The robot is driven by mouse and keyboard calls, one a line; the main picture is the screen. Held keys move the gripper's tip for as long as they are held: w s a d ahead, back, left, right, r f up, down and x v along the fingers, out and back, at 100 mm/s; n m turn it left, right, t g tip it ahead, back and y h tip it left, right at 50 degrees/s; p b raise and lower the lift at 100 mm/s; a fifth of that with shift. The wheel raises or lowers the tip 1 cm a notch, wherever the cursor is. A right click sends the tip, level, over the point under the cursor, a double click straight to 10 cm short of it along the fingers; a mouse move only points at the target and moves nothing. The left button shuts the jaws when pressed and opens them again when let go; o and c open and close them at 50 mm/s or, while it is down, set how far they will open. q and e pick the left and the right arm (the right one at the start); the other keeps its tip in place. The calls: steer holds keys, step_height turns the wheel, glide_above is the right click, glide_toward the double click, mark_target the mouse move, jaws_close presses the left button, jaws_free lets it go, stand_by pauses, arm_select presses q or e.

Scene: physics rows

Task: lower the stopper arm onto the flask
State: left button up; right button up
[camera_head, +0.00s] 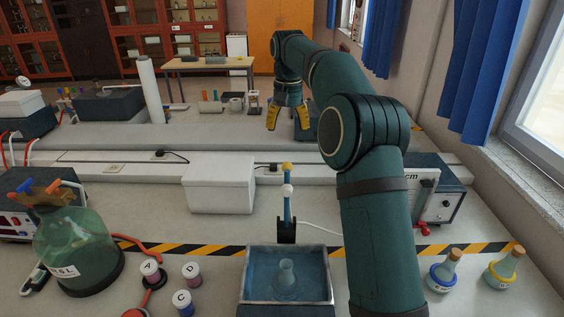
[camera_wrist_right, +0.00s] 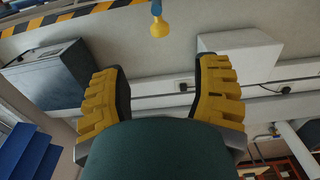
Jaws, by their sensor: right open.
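The stopper arm (camera_head: 287,208) stands raised, nearly upright, on a black hinge block at the back edge of a water-filled metal tray (camera_head: 328,297). It is blue, with a white stopper partway up and a yellow knob at its tip. The clear flask (camera_head: 286,280) stands upright in the tray, its mouth uncovered. My right gripper (camera_head: 288,117) has yellow fingers, spread open and empty, beyond and above the stopper arm, apart from it. In the right wrist view the yellow knob (camera_wrist_right: 160,27) shows beyond the open fingers (camera_wrist_right: 160,95). My left gripper is not in view.
A white box (camera_head: 219,184) lies left of the stopper arm. A big green glass jar (camera_head: 75,245) and lettered bottles (camera_head: 183,303) stand left of the tray. Two stoppered flasks (camera_head: 443,271) and a meter box (camera_head: 448,203) stand at right. Striped tape crosses the bench.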

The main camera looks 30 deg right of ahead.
mark_target(287, 163)
step_height(287, 163, down, 13)
steer(key=shift+f+b, duration=0.15)
steer(key=shift+b, duration=1.1)
jaws_close()
